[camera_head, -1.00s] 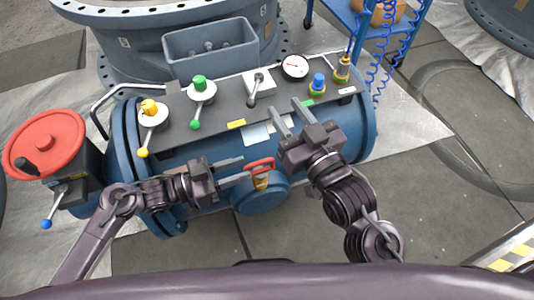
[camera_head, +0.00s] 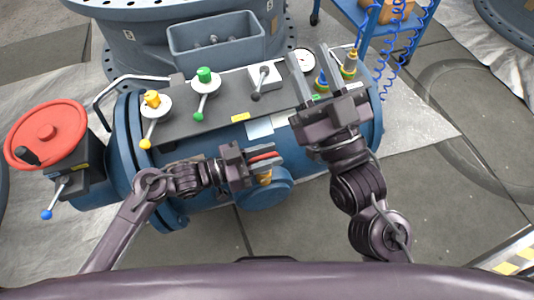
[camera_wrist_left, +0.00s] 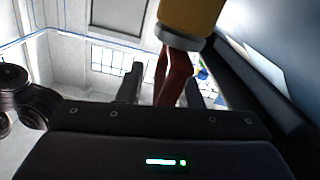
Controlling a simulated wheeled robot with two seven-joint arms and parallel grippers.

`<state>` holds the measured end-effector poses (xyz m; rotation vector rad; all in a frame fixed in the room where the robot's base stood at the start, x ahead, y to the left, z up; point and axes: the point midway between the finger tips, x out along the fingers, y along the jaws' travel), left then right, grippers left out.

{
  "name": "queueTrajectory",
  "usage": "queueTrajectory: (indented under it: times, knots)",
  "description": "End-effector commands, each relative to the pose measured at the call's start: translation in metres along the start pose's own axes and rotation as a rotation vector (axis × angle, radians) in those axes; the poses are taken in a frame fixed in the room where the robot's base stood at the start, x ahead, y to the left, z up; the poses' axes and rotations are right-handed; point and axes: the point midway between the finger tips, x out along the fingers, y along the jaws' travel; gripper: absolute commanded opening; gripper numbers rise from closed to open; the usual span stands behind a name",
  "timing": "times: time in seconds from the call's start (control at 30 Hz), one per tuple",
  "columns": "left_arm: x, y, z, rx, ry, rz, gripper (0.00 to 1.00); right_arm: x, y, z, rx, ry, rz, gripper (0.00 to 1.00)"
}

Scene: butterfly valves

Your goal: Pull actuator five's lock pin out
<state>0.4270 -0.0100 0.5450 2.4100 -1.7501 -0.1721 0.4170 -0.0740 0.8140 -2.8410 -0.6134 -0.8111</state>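The lock pin's red loop handle (camera_head: 265,156) stands on a brass-yellow collar (camera_head: 264,175) at the front of the blue actuator (camera_head: 225,200). My left gripper (camera_head: 264,155) has its fingers on both sides of the red handle. In the left wrist view, the red handle (camera_wrist_left: 174,76) hangs below a yellow body (camera_wrist_left: 190,18) between the two fingertips, with a gap beside the left finger, so the gripper looks open.
The grey panel (camera_head: 190,118) carries a yellow lever knob (camera_head: 152,99), a green lever knob (camera_head: 204,75), a grey lever (camera_head: 263,77) and a gauge (camera_head: 304,61). A red handwheel (camera_head: 46,132) stands at the left. A blue cart (camera_head: 350,18) stands behind at right.

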Motion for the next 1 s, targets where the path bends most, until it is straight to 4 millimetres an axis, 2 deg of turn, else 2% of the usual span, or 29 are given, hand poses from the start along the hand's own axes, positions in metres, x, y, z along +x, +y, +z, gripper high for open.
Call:
queueTrajectory:
  times: [0.03,0.23,0.6,0.77,1.0]
  knots:
    - [0.000,0.000,0.000,0.000,0.000,0.000,0.26,0.000,0.000,0.000,0.000,0.000,0.000,0.36]
    - [0.000,0.000,0.000,0.000,0.000,0.000,0.00,0.000,0.000,0.000,0.000,-0.001,0.000,0.36]
    - [0.000,0.001,-0.001,-0.002,-0.001,0.001,0.00,0.000,0.000,0.003,0.001,-0.022,0.000,0.36]
    - [0.000,0.002,-0.007,-0.002,-0.001,0.002,0.00,-0.011,-0.002,0.044,0.011,-0.219,0.002,0.36]
    - [0.000,0.004,-0.018,-0.001,0.002,0.003,0.00,-0.045,-0.006,0.107,0.026,-0.552,0.000,0.36]
